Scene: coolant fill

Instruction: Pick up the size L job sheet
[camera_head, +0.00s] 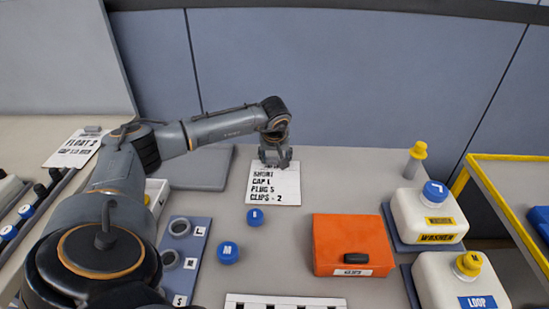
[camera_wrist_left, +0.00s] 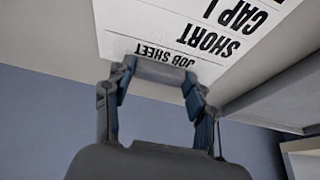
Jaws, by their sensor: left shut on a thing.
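The job sheet (camera_head: 273,187) is a white sheet with black print reading "CAP L", "PLUG 5" and "CLIPS - 2" in the head view. My left gripper (camera_head: 276,160) is at its top edge and shut on it. In the left wrist view the sheet (camera_wrist_left: 215,35) shows upside down with "JOB SHEET" and "SHORT". The fingers of the left gripper (camera_wrist_left: 155,95) are at its header edge. I cannot tell whether the sheet is lifted off the bench. My right gripper is not in view.
An orange box (camera_head: 352,238) stands right of the sheet. Blue caps (camera_head: 228,252) lie near a rack marked L, M, S (camera_head: 187,250). White jugs (camera_head: 428,217) stand at the right. Another sheet, "FLOAT 2" (camera_head: 76,150), lies at the left.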

